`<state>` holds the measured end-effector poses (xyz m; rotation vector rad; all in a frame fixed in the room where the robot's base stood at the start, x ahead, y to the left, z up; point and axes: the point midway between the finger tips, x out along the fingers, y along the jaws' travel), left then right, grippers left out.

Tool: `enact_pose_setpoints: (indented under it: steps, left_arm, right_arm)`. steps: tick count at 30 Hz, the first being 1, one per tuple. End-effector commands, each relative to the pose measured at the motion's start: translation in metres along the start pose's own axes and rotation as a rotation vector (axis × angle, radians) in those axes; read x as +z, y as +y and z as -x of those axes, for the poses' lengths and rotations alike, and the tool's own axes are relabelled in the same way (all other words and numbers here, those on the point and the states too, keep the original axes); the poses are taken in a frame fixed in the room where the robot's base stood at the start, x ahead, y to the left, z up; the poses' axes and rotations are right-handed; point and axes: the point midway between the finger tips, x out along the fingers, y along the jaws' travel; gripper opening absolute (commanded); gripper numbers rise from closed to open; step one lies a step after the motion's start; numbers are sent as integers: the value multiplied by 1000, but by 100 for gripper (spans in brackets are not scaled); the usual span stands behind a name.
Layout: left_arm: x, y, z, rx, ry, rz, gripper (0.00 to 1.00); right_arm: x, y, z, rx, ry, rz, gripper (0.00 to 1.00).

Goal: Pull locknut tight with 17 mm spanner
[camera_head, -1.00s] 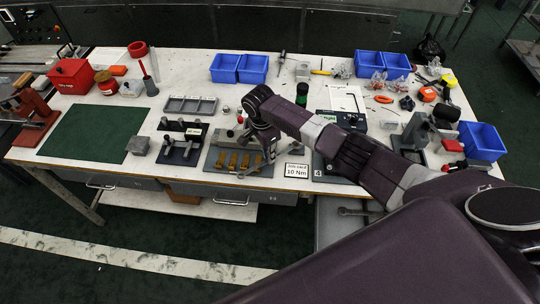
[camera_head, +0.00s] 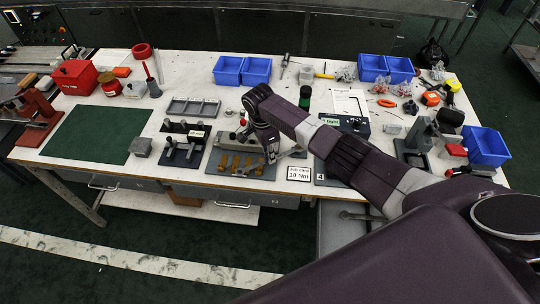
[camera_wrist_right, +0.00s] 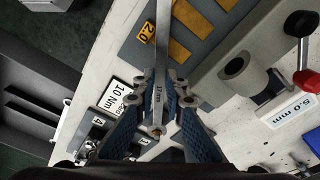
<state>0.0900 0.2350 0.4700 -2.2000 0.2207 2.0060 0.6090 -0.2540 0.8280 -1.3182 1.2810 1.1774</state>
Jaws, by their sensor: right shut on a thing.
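My right gripper (camera_head: 271,155) is over the right side of a grey plate with brass strips (camera_head: 229,162) at the bench's front. In the right wrist view, its two blue-padded fingers (camera_wrist_right: 160,112) are shut on a slim silver spanner (camera_wrist_right: 162,45). The spanner's shank runs up the picture between the fingers, with small marking on it that I read only doubtfully as 17 mm. Its far end is cut off by the picture's top edge. I cannot make out the locknut in either view. My left gripper is not in view.
A sign reading 10 Nm (camera_head: 298,173) lies right of the gripper. A block with dark posts (camera_head: 183,148) stands to the left. The green mat (camera_head: 95,134) is clear.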

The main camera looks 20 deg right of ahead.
Motion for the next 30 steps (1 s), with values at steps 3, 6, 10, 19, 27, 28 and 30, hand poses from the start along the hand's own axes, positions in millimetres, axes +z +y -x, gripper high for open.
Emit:
enact_pose_setpoints:
  steps: [3,6,10,19,27,28,30]
  left_arm:
    - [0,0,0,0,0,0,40]
    - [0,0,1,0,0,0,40]
    - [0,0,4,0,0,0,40]
    - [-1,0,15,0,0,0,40]
    - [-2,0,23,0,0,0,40]
    - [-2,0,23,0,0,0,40]
    - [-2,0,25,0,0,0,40]
  right_arm:
    - [0,0,0,-2,0,1,0]
    - [1,0,1,-1,0,1,0]
    - [5,1,2,-1,-1,2,0]
    - [20,4,4,-1,-3,2,0]
    - [32,9,5,0,-2,2,0]
    - [34,9,5,0,-2,2,0]
    - [36,10,6,0,-1,1,0]
